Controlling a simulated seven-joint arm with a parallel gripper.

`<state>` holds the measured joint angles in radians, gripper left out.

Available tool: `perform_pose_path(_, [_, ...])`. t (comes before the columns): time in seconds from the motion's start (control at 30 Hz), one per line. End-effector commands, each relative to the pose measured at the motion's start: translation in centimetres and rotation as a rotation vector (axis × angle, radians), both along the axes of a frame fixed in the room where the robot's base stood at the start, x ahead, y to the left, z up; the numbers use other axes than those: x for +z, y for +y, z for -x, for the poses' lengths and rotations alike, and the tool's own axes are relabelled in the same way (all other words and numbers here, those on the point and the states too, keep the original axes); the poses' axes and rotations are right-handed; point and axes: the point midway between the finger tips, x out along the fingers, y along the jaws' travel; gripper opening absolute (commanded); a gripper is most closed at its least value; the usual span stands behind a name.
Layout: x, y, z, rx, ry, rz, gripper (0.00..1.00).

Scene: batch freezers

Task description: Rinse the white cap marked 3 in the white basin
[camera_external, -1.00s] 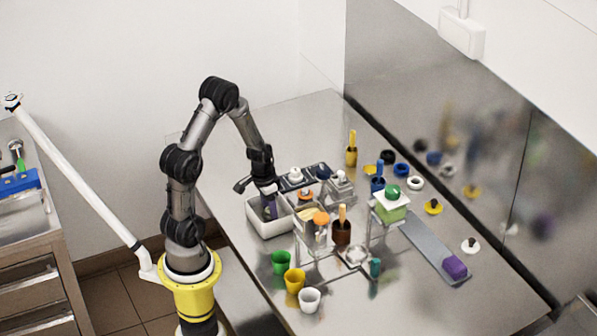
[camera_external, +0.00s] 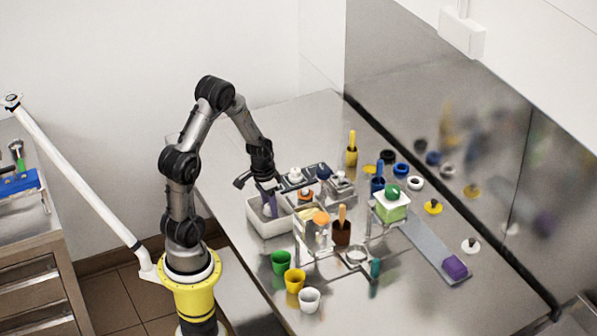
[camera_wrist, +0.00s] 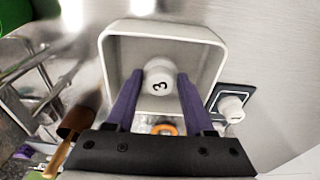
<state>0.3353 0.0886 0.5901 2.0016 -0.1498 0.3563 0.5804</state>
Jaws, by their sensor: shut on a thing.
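The white cap marked 3 (camera_wrist: 160,82) is between the purple fingers of my gripper (camera_wrist: 157,92) in the wrist view, with its number facing the camera. My gripper is shut on it. The white basin (camera_wrist: 216,48) surrounds the cap and the fingertips in that view. In the external view the basin (camera_external: 264,231) stands on the steel table, and my gripper (camera_external: 270,208) points down into it. The cap is hidden there by the fingers and the basin wall. I cannot tell whether the cap touches the basin floor, or whether there is water.
A dark tray with a white cap (camera_wrist: 231,107) on it stands right beside the basin in the wrist view. Clear containers (camera_external: 313,228) stand close to the basin's right. Green, yellow and white cups (camera_external: 309,299) stand in front. The table's back left is clear.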

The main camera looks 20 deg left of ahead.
Motion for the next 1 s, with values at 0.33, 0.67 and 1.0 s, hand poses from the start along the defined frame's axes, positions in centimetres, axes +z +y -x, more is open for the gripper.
perform_pose_path(0.33, [2.3,0.0,-0.1,0.0,-0.002,0.001,0.0])
perform_pose_path(0.67, [4.4,0.0,-0.1,-0.001,-0.004,0.001,0.0])
perform_pose_path(1.0, [6.2,0.0,0.0,0.0,-0.003,0.0,0.0])
